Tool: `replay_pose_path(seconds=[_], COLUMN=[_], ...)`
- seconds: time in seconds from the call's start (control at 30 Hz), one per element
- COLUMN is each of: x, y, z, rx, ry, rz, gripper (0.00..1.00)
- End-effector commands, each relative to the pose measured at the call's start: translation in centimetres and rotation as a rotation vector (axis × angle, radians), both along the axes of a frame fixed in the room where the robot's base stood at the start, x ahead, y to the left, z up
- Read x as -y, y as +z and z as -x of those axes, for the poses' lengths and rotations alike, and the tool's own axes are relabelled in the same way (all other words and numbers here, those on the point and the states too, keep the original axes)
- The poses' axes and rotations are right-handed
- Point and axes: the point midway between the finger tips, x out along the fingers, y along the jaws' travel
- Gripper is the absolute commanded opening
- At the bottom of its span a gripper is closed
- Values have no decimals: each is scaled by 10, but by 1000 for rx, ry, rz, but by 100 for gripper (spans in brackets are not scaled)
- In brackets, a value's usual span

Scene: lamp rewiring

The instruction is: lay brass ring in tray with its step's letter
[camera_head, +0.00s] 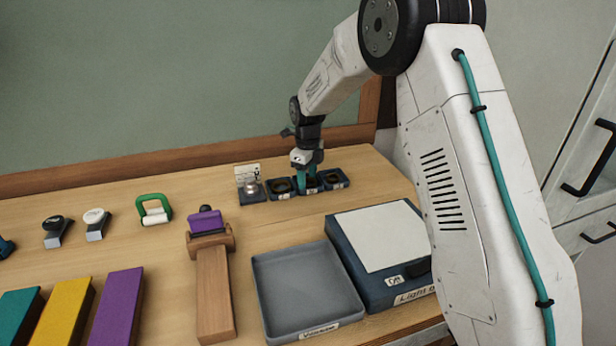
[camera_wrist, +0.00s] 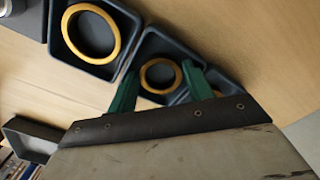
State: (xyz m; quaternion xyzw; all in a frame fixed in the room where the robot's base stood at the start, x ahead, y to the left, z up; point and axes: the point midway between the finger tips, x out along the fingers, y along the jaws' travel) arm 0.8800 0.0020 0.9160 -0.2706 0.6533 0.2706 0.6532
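My gripper (camera_head: 307,178) points down over the third small dark tray from the left in the row at the back of the bench. In the wrist view its green fingers (camera_wrist: 160,74) stand apart, one on each side of a smaller brass ring (camera_wrist: 146,76). That ring appears to lie in the third tray (camera_wrist: 143,48), with a gap to each finger. A larger brass ring (camera_wrist: 67,27) lies in the neighbouring tray (camera_wrist: 55,38), also visible in the head view (camera_head: 281,196). The tray labels are too small to read.
A tray with a card and a silver part (camera_head: 251,187) ends the row at left; another small tray (camera_head: 336,179) ends it at right. In front are a wide grey tray (camera_head: 305,290), a labelled box (camera_head: 382,240) and a wooden stand (camera_head: 213,290) with a purple piece.

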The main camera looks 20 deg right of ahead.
Motion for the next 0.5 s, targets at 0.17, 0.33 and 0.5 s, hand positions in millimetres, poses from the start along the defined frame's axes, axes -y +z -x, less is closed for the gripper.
replay_pose_path(seconds=[0.17, 0.33, 0.5], x=[0, 0, 0], y=[0, 12, 45], z=[0, -1, -1], rx=[0, 3, 4], ry=[0, 0, 0], rz=[0, 0, 0], gripper=[51, 51, 51])
